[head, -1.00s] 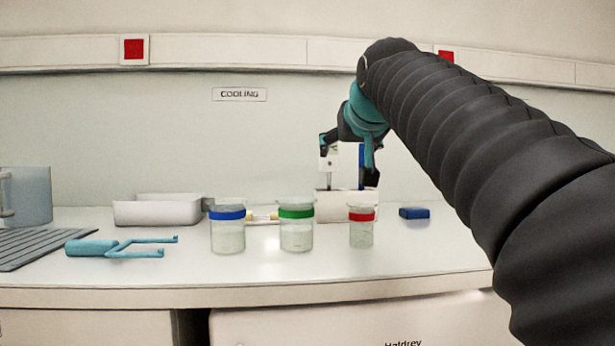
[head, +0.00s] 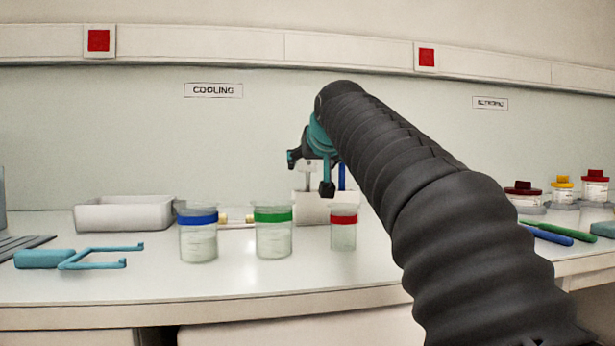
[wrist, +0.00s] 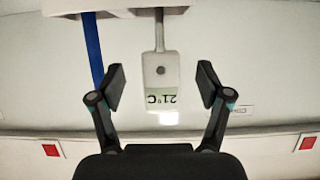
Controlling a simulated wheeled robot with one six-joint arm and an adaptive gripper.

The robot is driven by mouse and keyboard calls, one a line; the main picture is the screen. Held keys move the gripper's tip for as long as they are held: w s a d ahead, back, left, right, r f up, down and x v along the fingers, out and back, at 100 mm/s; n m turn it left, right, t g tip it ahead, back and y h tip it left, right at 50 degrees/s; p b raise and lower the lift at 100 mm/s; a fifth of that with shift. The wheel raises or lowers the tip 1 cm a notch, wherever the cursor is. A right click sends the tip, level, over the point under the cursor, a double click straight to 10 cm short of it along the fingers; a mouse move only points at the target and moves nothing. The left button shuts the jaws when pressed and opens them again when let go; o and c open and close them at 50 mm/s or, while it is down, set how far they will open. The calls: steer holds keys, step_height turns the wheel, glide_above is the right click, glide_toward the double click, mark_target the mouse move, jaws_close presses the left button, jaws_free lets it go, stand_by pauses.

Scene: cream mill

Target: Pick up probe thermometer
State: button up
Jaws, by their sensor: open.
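The probe thermometer (wrist: 161,85) has a white body with a round button and a display reading 21°C upside down in the wrist view. Its thin stem runs up to a white holder (wrist: 128,7). In the head view the holder (head: 311,210) stands at the back of the bench, and the thermometer is largely hidden by my gripper (head: 309,175). In the wrist view my gripper (wrist: 160,88) is open, with one finger on each side of the thermometer's body and a visible gap on both sides.
A blue stick (wrist: 93,48) rises from the holder beside the left finger. Beakers with blue (head: 198,240), green (head: 273,240) and red (head: 343,235) bands stand in front.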

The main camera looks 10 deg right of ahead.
mark_target(309, 169)
steer(key=x, duration=0.5)
steer(key=shift+s+f, duration=0.1)
steer(key=c, duration=1.3)
